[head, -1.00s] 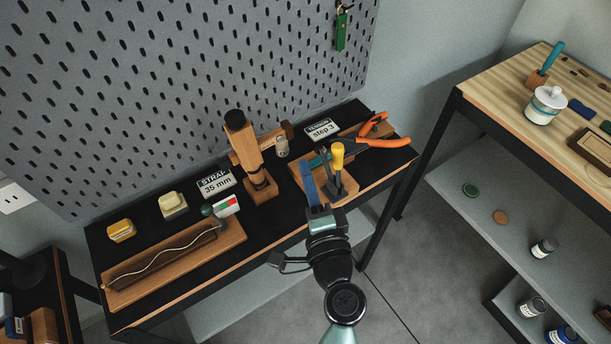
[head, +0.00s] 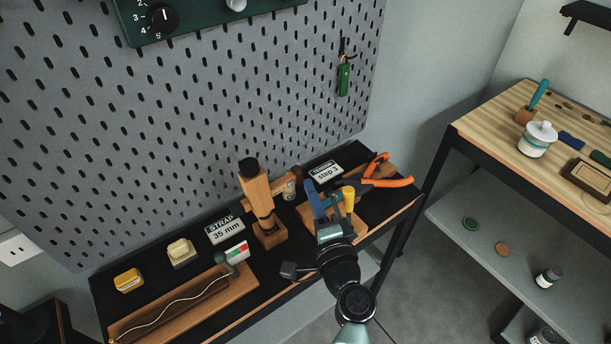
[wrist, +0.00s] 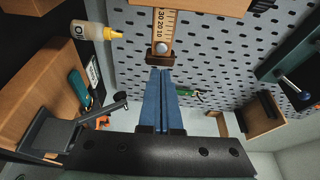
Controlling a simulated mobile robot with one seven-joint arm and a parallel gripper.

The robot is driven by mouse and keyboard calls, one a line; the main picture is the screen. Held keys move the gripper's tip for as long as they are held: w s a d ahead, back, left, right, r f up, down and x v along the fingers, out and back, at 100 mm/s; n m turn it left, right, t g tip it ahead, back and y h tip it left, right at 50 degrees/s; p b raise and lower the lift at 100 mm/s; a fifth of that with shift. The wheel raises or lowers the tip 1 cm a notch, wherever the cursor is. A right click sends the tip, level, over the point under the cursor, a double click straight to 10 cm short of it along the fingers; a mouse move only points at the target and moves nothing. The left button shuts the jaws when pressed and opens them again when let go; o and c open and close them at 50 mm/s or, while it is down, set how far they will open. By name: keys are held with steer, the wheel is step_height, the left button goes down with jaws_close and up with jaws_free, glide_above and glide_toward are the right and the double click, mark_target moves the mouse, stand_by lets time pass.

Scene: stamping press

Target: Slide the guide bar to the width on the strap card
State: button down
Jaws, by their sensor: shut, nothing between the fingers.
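The strap card (head: 225,229) reads "STRAP 35 mm" and stands on the black bench, left of the upright wooden press (head: 262,205). A wooden ruler scale (wrist: 163,22) shows in the wrist view with numbers including 30, 20 and 10. A dark brown block, which looks like the guide bar (wrist: 163,59), lies across it, with a light round knob above. In the head view a dark brown piece shows right of the press, partly hidden. My gripper (head: 314,186) has its blue fingers shut and empty. In the wrist view its fingertips (wrist: 161,70) appear just short of the block; contact is unclear.
A tool block with a yellow-handled tool (head: 348,197) and orange-handled pliers (head: 385,182) is close right of my gripper. A "step 3" card (head: 325,171) stands behind. A yellow-tipped bottle (wrist: 90,31) shows in the wrist view. A long wooden tray (head: 185,302) lies front left.

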steer(key=shift+x, duration=1.75)
steer(key=shift+s+a+b, duration=0.35)
steer(key=shift+a, duration=0.2)
